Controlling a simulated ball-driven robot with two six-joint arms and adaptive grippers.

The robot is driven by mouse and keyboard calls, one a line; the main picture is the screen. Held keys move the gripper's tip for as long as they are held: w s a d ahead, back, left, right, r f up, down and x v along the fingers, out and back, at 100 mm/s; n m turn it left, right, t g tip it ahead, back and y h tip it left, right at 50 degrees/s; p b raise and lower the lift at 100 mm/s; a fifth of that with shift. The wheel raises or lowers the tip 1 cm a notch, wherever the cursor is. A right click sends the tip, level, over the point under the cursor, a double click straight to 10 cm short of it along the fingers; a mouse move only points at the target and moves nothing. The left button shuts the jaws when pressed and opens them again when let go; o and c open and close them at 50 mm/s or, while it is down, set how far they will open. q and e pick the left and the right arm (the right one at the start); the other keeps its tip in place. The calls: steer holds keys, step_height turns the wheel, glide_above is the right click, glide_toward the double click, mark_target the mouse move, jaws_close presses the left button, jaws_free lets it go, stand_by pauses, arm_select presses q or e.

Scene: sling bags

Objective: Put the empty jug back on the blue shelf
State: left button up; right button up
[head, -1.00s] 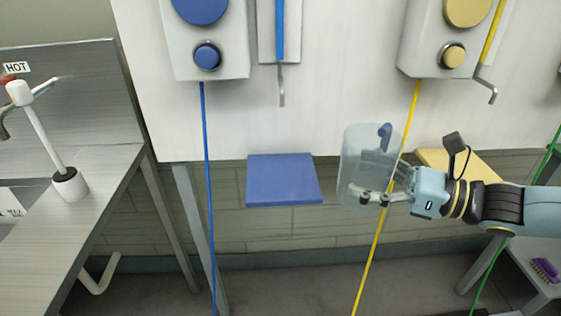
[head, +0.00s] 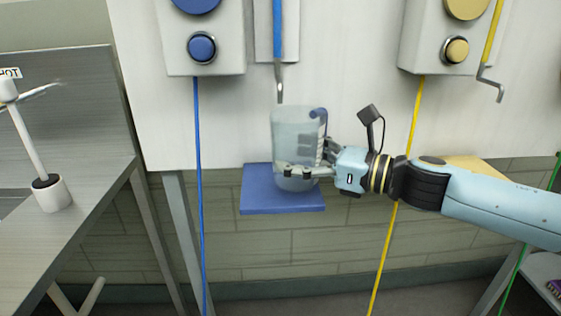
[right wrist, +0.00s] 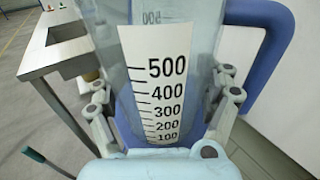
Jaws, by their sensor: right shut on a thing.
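The clear jug (head: 293,130) with a blue handle is upright in the head view, over the blue shelf (head: 262,206) on the wall. My right gripper (head: 300,172) is shut around the jug's lower part. In the right wrist view the jug (right wrist: 110,35) stands between the fingers, with its white measuring scale (right wrist: 160,85) facing the camera. It looks empty. The jug's base overlaps the shelf in the picture; I cannot tell whether it touches it. My left gripper is not in view.
A blue button box (head: 203,46) and a thin spout (head: 279,85) are on the wall above the shelf. Blue and yellow cords (head: 199,180) hang down on either side. A yellow shelf (head: 475,163) is partly behind my right arm. A metal counter (head: 85,190) with a tap stands at left.

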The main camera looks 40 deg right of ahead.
steer(key=w, duration=0.1)
steer(key=p, duration=0.1)
steer(key=w+a, duration=0.1)
steer(key=shift+w+r+p, duration=0.3)
steer(key=shift+p, duration=0.1)
steer(key=shift+w+a+f, duration=0.15)
steer(key=shift+f, duration=0.35)
steer(key=shift+w+a+f, duration=0.1)
steer(key=shift+a+f, duration=0.05)
steer(key=shift+f, duration=0.45)
steer(key=shift+d, duration=0.1)
steer(key=shift+b, duration=0.3)
steer(key=shift+f, duration=0.2)
steer(key=o, duration=1.6)
steer(key=shift+c, duration=0.2)
steer(key=shift+r, duration=0.2)
